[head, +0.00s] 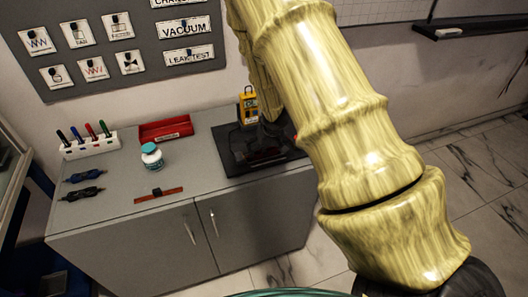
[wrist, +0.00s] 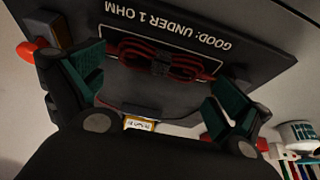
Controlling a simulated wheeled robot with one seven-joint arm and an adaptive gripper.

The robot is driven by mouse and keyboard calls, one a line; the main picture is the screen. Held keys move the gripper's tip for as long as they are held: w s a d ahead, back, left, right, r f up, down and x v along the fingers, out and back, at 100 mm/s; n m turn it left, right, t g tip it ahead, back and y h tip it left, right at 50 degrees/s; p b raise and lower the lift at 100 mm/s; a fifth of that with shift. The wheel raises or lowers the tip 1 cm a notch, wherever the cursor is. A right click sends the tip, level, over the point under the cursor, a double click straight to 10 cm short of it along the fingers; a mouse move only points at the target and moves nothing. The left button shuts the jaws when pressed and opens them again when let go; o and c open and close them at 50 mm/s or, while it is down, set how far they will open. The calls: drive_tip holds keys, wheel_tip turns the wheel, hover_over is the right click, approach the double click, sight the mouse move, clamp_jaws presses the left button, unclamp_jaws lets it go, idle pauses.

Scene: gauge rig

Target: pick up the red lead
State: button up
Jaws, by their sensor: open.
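The red lead (wrist: 170,62) lies coiled on the black board (wrist: 120,20) in the wrist view. The board carries the upside-down words "GOOD: UNDER 1 OHM". My gripper (wrist: 158,92) is open, with one green-padded finger on each side of the picture. The lead shows between and beyond the fingers, and nothing is held. I cannot tell how far above the lead the fingers are. In the head view the black board (head: 234,164) lies on the right of the grey cabinet top, partly hidden behind my arm. A dim reddish patch there is too dark to make out clearly.
The cabinet's front middle is clear.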

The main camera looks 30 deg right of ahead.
drive_tip(key=shift+x, duration=1.1)
drive_tip(key=c, duration=0.8)
drive_tip(key=shift+o, duration=0.2)
drive_tip(key=shift+r, duration=0.1)
drive_tip(key=shift+r+b, duration=0.35)
drive_tip(key=shift+r, duration=1.3)
drive_tip(key=s+a+b, duration=0.2)
drive_tip(key=s, duration=0.5)
drive_tip(key=s+a+r+b, duration=0.1)
drive_tip(key=s+a+b, duration=0.1)
drive_tip(key=s, duration=0.6)
drive_tip(key=shift+a+r+b, duration=0.3)
drive_tip(key=shift+a+b, duration=0.1)
drive_tip(key=shift+a, duration=0.1)
